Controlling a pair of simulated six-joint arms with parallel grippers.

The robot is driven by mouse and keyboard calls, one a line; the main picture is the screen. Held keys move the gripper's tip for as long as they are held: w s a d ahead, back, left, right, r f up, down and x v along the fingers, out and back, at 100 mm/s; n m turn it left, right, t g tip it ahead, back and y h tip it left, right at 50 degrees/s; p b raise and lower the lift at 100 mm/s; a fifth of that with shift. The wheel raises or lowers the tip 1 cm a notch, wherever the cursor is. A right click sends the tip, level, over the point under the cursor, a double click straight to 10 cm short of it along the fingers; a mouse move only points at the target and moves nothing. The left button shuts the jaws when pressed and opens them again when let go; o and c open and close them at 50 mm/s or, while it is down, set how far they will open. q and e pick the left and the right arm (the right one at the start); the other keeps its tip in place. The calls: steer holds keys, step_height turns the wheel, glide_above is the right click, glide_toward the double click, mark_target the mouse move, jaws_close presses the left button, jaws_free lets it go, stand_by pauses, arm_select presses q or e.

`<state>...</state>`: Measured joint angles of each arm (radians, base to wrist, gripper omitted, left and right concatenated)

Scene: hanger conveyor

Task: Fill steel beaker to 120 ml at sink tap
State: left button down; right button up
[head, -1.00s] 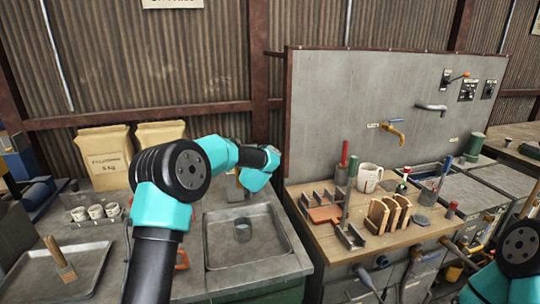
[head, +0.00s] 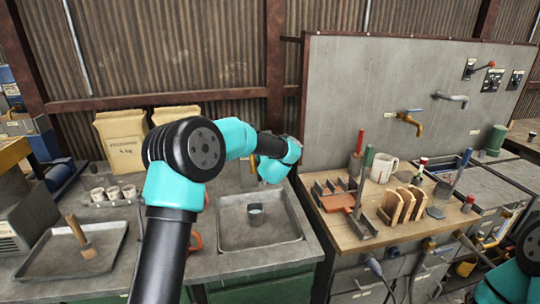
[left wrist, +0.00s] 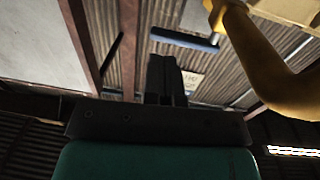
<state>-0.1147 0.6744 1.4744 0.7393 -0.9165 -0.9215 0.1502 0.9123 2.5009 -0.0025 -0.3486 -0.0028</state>
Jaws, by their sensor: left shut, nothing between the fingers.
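The steel beaker (head: 256,215) stands upright in the sink basin (head: 231,240) in the head view; its fill level is too small to read. My left arm reaches over the back of the sink, and its wrist hides the sink tap in the head view. In the left wrist view a brass tap pipe (left wrist: 268,58) with a blue lever (left wrist: 184,38) shows beyond my left gripper (left wrist: 165,62). Its fingers are shut and empty, with tips close below the lever in the picture; I cannot tell whether they touch. My right gripper is out of view.
Right of the sink, a wooden bench (head: 343,235) holds a white mug (head: 383,168), wooden blocks (head: 402,206) and upright tools.

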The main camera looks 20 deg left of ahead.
arm_select(q)
steer(key=v, duration=0.9)
steer(key=shift+d, duration=0.5)
steer(key=shift+s, duration=0.15)
